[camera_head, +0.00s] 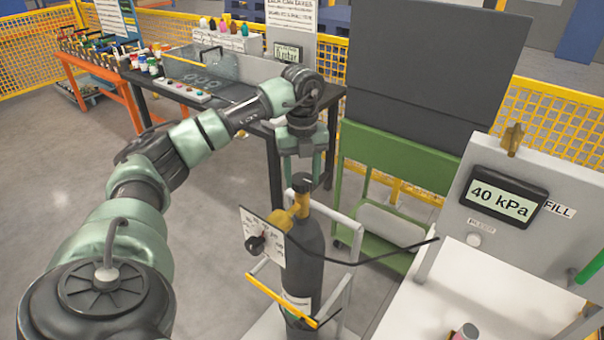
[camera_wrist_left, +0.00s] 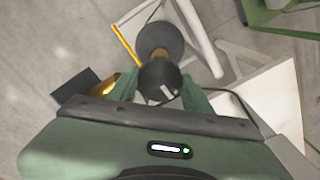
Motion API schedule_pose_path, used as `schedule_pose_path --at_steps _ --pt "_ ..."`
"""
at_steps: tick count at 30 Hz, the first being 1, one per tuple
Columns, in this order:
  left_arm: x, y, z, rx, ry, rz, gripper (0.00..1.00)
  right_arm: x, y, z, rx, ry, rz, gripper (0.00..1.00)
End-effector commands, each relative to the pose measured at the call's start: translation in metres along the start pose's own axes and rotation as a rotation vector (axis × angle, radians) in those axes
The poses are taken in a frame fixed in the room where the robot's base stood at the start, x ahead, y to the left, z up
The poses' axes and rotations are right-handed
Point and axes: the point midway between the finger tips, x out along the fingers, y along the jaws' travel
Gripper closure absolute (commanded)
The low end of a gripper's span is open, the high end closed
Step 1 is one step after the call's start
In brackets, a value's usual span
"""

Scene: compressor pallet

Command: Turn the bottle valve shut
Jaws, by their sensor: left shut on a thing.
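A dark gas bottle (camera_head: 302,255) stands upright on a small cart, with a brass valve body (camera_head: 301,204) at its top. The black bottle valve knob (camera_head: 302,183) sits above the brass. My left gripper (camera_head: 302,172) points down from above, its green fingers on either side of the knob. In the left wrist view, the knob (camera_wrist_left: 160,78) lies between the fingertips of my left gripper (camera_wrist_left: 160,90), with a pale mark on its top. The gripper is shut on the knob. The bottle shows beyond it. My right gripper is not in view.
A plate with a black knob (camera_head: 256,244) hangs left of the bottle. A dark hose (camera_head: 360,262) runs right. A grey panel displays 40 kPa (camera_head: 502,198). A green stand (camera_head: 395,158) is behind; a dark bench (camera_head: 225,92) stands back left. Floor at left is clear.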

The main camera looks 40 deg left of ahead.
Motion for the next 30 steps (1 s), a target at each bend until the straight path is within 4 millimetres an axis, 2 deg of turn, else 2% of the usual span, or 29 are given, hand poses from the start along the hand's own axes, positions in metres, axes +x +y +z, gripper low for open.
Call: schedule_pose_path --at_steps 30 --pt "-0.001 -0.0005 0.0001 0.967 -0.001 -0.003 0.91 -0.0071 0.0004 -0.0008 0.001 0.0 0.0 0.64"
